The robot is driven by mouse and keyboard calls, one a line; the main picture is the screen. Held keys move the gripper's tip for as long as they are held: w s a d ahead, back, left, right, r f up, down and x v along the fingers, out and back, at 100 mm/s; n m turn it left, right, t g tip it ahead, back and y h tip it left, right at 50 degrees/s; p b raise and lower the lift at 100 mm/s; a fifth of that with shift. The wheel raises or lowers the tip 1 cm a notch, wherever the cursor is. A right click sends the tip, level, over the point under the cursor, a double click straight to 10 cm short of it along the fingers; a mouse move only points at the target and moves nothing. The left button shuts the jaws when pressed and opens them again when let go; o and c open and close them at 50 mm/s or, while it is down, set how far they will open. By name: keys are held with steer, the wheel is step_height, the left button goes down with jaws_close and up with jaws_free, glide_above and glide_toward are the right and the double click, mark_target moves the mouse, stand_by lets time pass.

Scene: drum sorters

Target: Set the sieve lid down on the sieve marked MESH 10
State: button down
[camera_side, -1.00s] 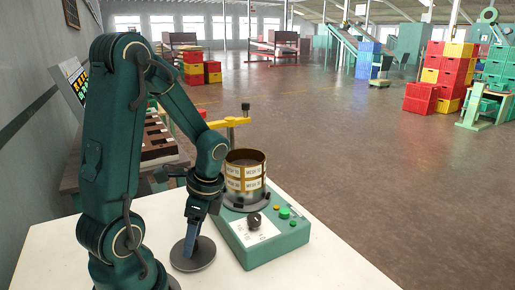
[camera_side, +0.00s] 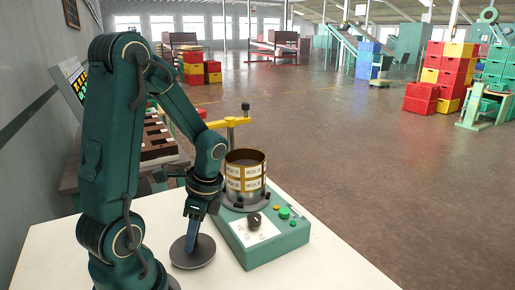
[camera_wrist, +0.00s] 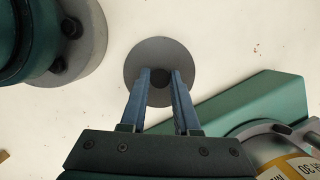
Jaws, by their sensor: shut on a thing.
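The sieve lid is a grey disc (camera_side: 199,257) with a dark knob in its middle; it also shows in the wrist view (camera_wrist: 152,53). It lies flat at or very near the white table top. My gripper (camera_side: 193,242) points down over it, and in the wrist view its blue fingers (camera_wrist: 160,78) are shut on the knob. The sieve (camera_side: 245,170) is a brass-coloured stack with white MESH labels, standing on the green shaker base (camera_side: 265,240). The label numbers are too small to read surely in the side view. Part of the sieve shows at lower right in the wrist view (camera_wrist: 285,155).
A yellow clamp arm (camera_side: 228,122) with a black knob stands behind the sieve. The shaker base carries a dark dial (camera_side: 254,221) and a green button (camera_side: 284,213).

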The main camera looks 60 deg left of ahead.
step_height(320, 180, up, 9)
steer(key=w+d+r+n, duration=0.1)
steer(key=w+d+r, duration=0.25)
steer(key=w, duration=0.35)
steer(key=w+d+r+n, duration=0.1)
steer(key=w+d+r, duration=0.1)
steer(key=w+d, duration=0.35)
steer(key=w+a+r+m+t, duration=0.1)
steer(key=a+r+m+t, duration=0.1)
steer(key=a+r+m, duration=0.2)
steer(key=w+a+r+m+t, duration=0.2)
steer(key=a+r+m, duration=0.3)
steer(key=a+m, duration=0.6)
steer(key=shift+w+a+r+m+y, duration=0.2)
steer(key=shift+r+m+y, duration=0.1)
steer(key=shift+m, duration=2.2)
steer(key=shift+f, duration=0.1)
steer(key=shift+s+d+x, duration=0.1)
steer(key=shift+d+x, duration=0.1)
steer(key=shift+x, duration=0.7)
steer(key=shift+s+d+x, duration=0.1)
steer(key=shift+d+x, duration=0.05)
steer(key=shift+x, duration=0.75)
steer(key=shift+s+d+x, duration=0.1)
steer(key=shift+d+x, duration=0.1)
steer(key=shift+x, duration=0.65)
